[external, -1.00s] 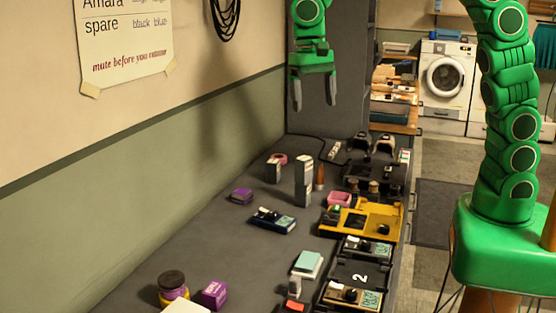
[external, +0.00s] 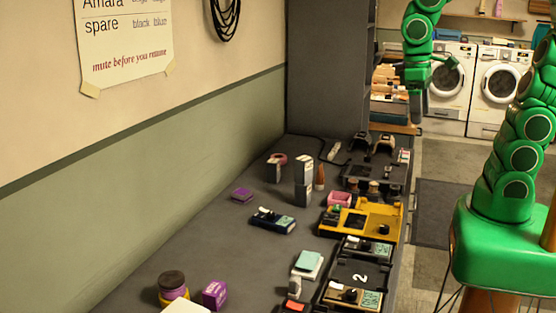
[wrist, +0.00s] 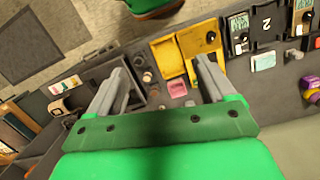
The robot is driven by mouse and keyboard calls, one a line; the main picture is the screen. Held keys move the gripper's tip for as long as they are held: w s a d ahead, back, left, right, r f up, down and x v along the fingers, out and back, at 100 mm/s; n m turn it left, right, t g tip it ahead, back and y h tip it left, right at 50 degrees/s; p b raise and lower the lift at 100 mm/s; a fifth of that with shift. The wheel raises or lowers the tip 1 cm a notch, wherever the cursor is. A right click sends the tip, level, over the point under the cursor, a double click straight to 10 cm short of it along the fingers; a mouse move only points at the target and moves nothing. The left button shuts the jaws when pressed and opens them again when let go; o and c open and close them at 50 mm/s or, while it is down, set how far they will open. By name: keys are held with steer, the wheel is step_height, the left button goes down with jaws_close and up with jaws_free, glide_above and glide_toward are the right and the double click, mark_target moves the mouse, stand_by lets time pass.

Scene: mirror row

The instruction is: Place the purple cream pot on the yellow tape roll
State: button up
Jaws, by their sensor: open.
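A round pot with a dark lid and a purple body (external: 172,281) stands at the front left of the bench in the external view. A yellow ring, apparently the tape roll (external: 165,301), shows just under it, and the pot appears to rest on it. A white object in front hides part of both. Purple and yellow shapes also show at the right edge of the wrist view, partly cut off. My gripper (wrist: 162,67) is open and empty, high over the far right end of the bench and well away from the pot. It also shows in the external view (external: 418,103).
A purple box (external: 214,294) stands right of the pot. A flat purple item (external: 242,195), a dark blue pedal (external: 272,220) and grey upright blocks (external: 303,183) stand farther back. A yellow pedal (external: 375,220) lies along the right edge. A grey cabinet (external: 330,70) rises behind.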

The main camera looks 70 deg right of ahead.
steer(key=s+d+f+n, duration=0.2)
steer(key=s+f, duration=0.1)
steer(key=s, duration=0.5)
steer(key=shift+s+f, duration=0.15)
steer(key=shift+s, duration=0.25)
